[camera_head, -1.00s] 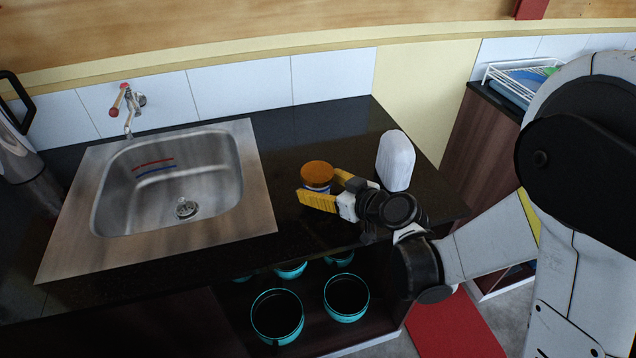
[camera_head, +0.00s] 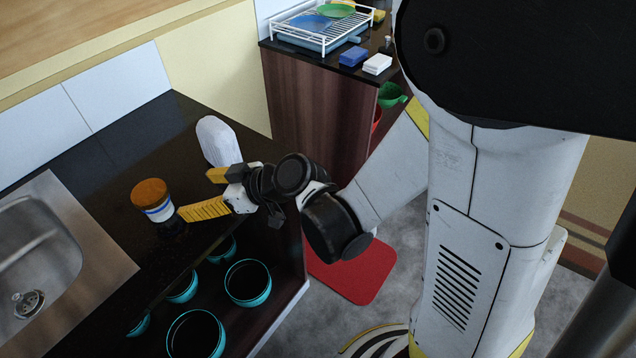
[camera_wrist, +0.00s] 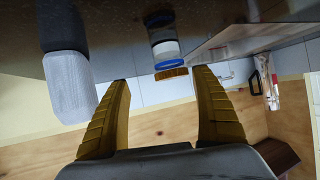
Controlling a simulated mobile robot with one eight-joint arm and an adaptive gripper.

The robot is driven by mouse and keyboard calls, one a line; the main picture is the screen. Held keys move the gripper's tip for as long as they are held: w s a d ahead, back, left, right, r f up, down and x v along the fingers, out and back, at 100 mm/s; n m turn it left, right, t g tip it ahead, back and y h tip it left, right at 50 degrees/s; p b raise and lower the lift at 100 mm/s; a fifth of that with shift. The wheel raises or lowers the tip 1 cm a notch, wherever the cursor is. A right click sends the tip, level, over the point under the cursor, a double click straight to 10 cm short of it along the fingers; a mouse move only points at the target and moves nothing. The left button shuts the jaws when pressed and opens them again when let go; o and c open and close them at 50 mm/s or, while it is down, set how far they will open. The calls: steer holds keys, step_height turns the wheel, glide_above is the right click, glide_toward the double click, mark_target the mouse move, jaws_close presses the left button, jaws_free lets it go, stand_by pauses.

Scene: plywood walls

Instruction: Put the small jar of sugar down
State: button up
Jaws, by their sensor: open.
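The small jar of sugar (camera_head: 154,200) has an orange-brown lid and a blue and white band. It stands upright on the dark counter, to the right of the sink. In the wrist view the jar (camera_wrist: 163,42) appears upside down, beyond the fingertips and between their lines. My gripper (camera_head: 196,193) is open and empty, to the right of the jar, with its yellow fingers spread. In the wrist view my gripper (camera_wrist: 161,76) shows a clear gap between the fingers and the jar.
A white ribbed container (camera_head: 218,141) stands on the counter behind my gripper. The steel sink (camera_head: 95,240) is at left. Teal pots (camera_head: 248,283) sit on the shelf below the counter. A dish rack (camera_head: 318,28) stands on another cabinet at the back.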

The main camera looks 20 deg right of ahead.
steer(key=s+d+r+m+h, duration=0.2)
steer(key=s+d+m+h, duration=0.1)
steer(key=d, duration=0.4)
steer(key=s+d+r+m+h, duration=0.2)
steer(key=s+d+m+h, duration=0.1)
steer(key=s+d, duration=0.3)
steer(key=s+d+r+m+g+h, duration=0.1)
steer(key=s+d+r+m+h, duration=0.1)
steer(key=d, duration=0.8)
steer(key=s+m+h, duration=0.1)
steer(key=s, duration=0.1)
steer(key=shift+s+d+m+h, duration=0.2)
steer(key=shift+s+m+h, duration=0.15)
steer(key=shift+m+h, duration=0.05)
